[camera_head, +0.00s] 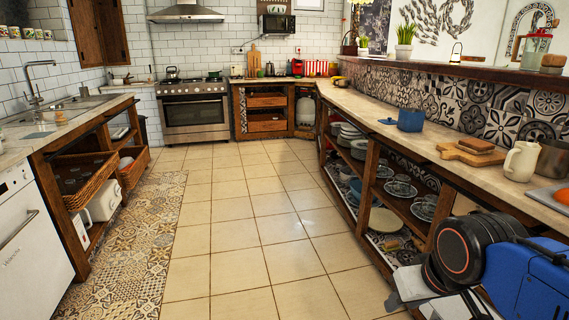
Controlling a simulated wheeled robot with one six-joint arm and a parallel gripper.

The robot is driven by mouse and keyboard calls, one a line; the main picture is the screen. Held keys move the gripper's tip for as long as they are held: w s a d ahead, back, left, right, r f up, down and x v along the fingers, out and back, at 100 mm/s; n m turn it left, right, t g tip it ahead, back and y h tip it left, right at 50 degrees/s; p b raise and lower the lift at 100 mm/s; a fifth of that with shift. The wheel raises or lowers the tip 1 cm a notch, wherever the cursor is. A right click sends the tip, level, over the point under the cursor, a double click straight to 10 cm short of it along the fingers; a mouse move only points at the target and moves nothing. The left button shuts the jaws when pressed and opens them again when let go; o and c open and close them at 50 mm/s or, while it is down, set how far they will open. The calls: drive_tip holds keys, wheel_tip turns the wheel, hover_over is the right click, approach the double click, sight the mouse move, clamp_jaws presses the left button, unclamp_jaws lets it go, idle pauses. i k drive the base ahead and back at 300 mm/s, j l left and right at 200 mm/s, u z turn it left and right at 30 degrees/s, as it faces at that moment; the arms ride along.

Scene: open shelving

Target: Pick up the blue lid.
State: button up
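Parts of my arm fill the bottom right corner, low in front of the counter and well apart from the pot. The fingers of my gripper cannot be made out clearly there, and nothing is seen held.
On the same counter (365,106) are a wooden board (470,155), a cream jug (521,161) and a metal pot (553,158). Plates and bowls fill the open shelves below. A sink counter (70,125) runs along the left. The tiled floor (240,215) between is clear.

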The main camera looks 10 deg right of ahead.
sight(389, 121)
drive_tip(key=i, duration=1.7)
